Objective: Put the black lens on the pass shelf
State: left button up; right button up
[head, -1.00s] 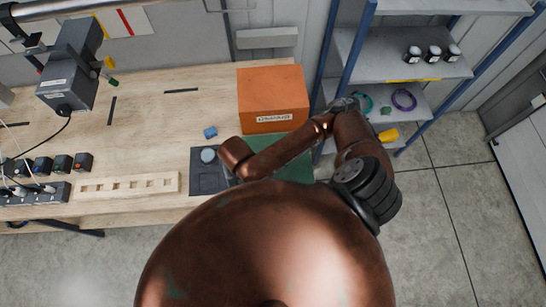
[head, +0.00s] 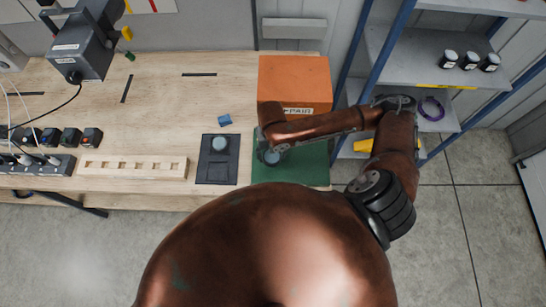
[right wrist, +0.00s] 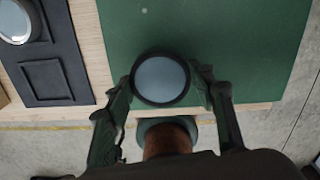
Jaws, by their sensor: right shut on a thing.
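A round lens with a black rim and grey glass (right wrist: 160,80) is held between the two fingers of my right gripper (right wrist: 160,88) in the right wrist view. In the head view my right gripper (head: 270,157) is over the green mat (head: 305,172), with the lens partly hidden under the arm. Whether the lens touches the mat I cannot tell. The shelf unit at the right has a middle shelf (head: 405,68) with a yellow strip on its front edge; no shelf name is readable. My left gripper is out of view.
A dark tray (head: 212,174) beside the mat holds another, pale-rimmed lens (head: 219,144) and has an empty recess. An orange box (head: 292,80) stands behind the mat. Several dark jars (head: 470,61) stand on the middle shelf; a purple ring (head: 432,108) lies below. Blue shelf posts rise nearby.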

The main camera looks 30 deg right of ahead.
aim_at(273, 158)
jog(key=shift+w+d+f, duration=0.15)
jog(key=shift+d+f, duration=0.1)
jog(key=shift+f, duration=0.15)
jog(key=shift+f+p, duration=0.3)
jog(key=shift+f, duration=1.3)
jog(key=shift+f, duration=0.1)
jog(key=o, duration=1.3)
notch_tip(273, 158, up, 12)
jog(key=shift+r, duration=0.15)
